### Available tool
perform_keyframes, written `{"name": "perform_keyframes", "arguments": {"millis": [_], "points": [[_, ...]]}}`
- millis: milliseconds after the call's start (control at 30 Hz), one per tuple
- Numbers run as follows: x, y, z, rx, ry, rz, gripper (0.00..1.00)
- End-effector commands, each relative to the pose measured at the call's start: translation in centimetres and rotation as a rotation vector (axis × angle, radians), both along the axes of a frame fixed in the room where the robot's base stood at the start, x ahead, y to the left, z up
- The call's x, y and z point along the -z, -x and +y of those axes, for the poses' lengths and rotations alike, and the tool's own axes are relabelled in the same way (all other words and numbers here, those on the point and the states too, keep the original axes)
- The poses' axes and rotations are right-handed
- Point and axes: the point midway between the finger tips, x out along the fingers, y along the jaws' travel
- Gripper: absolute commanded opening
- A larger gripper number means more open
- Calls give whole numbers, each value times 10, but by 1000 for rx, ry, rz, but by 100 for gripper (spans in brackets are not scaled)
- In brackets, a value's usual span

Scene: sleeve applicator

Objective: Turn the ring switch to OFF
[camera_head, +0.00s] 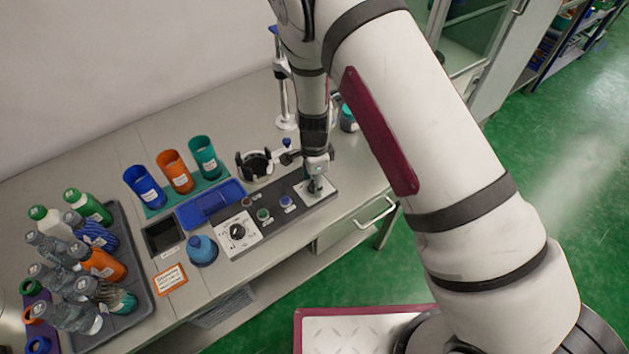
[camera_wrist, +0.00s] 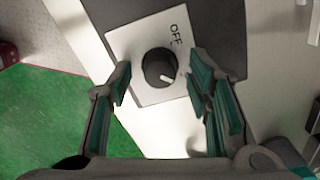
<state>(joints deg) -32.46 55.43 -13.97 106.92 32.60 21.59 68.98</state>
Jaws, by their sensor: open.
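The ring switch is a round black knob (camera_wrist: 156,66) with a white pointer mark, on a white plate (camera_wrist: 125,45) in the wrist view. The plate carries the word OFF above and right of the knob. The pointer mark is at the knob's lower right, away from the word. My gripper (camera_wrist: 163,76) is open, with one finger left of the knob and one right of it; I cannot tell whether they touch it. In the head view my gripper (camera_head: 318,166) is over the right end of the dark control panel (camera_head: 268,230), partly hiding the plate there.
The panel also has a larger dial (camera_head: 238,231) at its left end and small buttons between. A black ring holder (camera_head: 254,165) stands behind it. Blue, orange and teal cups and a grey tray (camera_head: 134,280) of bottles are to the left. A post stands behind my gripper.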

Motion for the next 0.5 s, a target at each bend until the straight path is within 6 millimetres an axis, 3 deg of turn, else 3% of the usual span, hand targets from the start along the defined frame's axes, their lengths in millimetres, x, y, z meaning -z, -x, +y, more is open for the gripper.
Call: {"name": "perform_keyframes", "arguments": {"millis": [300, 500], "points": [[3, 0, 0, 0, 0, 0, 46], [2, 0, 0, 0, 0, 0, 1]]}}
